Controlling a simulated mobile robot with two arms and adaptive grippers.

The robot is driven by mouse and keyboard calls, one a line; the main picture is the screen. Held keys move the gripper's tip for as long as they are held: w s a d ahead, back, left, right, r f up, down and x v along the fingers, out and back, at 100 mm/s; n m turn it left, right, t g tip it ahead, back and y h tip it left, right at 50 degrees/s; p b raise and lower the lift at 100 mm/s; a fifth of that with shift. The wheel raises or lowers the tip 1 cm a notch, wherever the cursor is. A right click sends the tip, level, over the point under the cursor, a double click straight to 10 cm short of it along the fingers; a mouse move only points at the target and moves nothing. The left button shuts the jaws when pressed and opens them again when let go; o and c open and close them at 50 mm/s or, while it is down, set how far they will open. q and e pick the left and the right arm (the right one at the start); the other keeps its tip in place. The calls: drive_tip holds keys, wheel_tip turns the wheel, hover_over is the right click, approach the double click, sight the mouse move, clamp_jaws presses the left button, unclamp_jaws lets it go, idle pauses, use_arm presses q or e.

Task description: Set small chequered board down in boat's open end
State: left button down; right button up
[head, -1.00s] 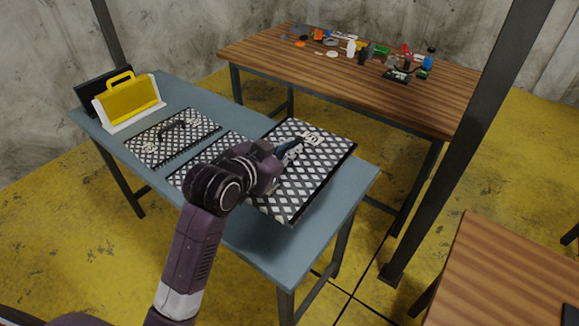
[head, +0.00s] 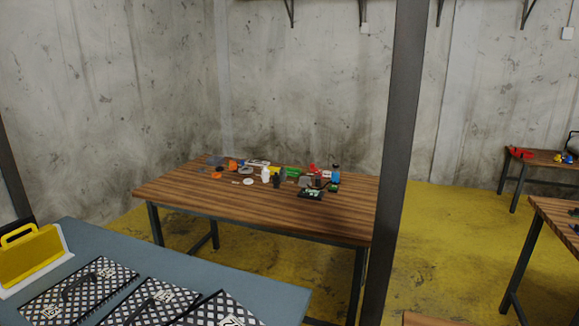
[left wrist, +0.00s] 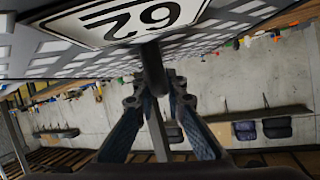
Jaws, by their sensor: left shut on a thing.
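My left gripper (left wrist: 155,88) shows in the left wrist view. It is shut on the dark handle (left wrist: 153,60) of a black-and-white chequered board (left wrist: 245,25) that bears a white label reading 62. Only part of this board shows there, across the top of the picture. In the head view, the top of a chequered board (head: 208,308) shows at the lower edge, probably the held one; the rest is cut off. My left gripper is outside the head view. My right gripper is in neither view. No boat can be made out.
Two other chequered boards (head: 80,288) (head: 148,300) lie on the blue-grey table (head: 200,268), beside a yellow handled case (head: 30,255). A wooden table (head: 200,195) with small items stands behind. A dark post (head: 395,150) rises at its right. Yellow floor (head: 440,240) is open beyond.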

use_arm(q)
drive_tip(key=s+r+m+g+h, duration=0.1)
drive_tip(key=s, duration=0.1)
drive_tip(key=s+m, duration=0.1)
drive_tip(key=s, duration=0.2)
drive_tip(key=s+r+m+g+h, duration=0.1)
drive_tip(key=s, duration=0.1)
drive_tip(key=shift+s+r+g+h, duration=0.3)
drive_tip(key=shift+s, duration=0.05)
drive_tip(key=shift+s+r+m, duration=0.25)
drive_tip(key=shift+s+m, duration=0.05)
drive_tip(key=shift+s, duration=0.05)
